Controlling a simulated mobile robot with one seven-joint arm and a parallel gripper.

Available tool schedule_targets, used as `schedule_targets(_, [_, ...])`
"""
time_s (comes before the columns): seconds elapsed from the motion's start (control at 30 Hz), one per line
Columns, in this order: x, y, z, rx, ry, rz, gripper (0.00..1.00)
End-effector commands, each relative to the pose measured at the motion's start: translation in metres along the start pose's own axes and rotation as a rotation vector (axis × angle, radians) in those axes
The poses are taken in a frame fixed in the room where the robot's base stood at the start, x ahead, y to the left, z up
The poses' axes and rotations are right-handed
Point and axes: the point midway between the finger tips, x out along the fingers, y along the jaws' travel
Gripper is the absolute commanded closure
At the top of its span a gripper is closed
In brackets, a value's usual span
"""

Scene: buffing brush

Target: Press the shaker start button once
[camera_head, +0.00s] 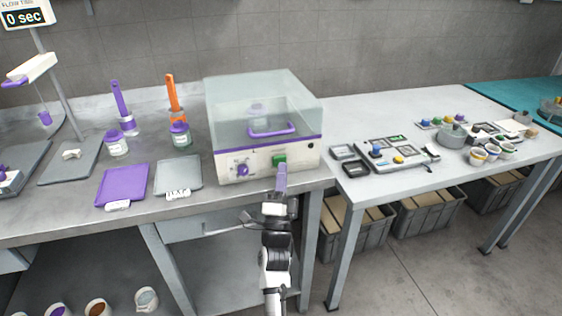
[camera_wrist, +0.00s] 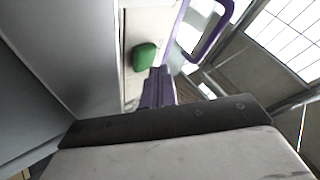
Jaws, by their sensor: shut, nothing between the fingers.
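The shaker (camera_head: 233,167) is a white box with a clear lid, a purple trim and a purple lid handle (camera_head: 271,131), on the grey bench. Its green start button (camera_head: 279,159) is on the right part of the front panel, with a purple knob (camera_head: 242,170) to its left. My gripper (camera_head: 281,178) is shut and empty, its purple fingers in front of the panel just below the button. In the wrist view the green button (camera_wrist: 145,57) lies just beyond the fingertips (camera_wrist: 159,72). I cannot tell whether they touch it.
A purple tray (camera_head: 123,184) and a grey tray (camera_head: 178,174) lie left of the shaker. Jars and brushes stand behind them. The right table holds small trays (camera_head: 350,152) and several cups. The lid handle (camera_wrist: 207,35) juts out near my fingers.

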Motion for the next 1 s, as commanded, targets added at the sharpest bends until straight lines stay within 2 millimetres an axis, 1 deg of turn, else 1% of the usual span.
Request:
schedule_targets(0.03, [0.0145,-0.006,0.0099,0.02,-0.014,-0.01,1.0])
schedule_targets(0.47, [0.0146,-0.0064,0.0104,0.022,-0.015,-0.01,1.0])
schedule_targets(1.0, [0.0088,-0.0104,0.0079,0.022,-0.015,-0.009,1.0])
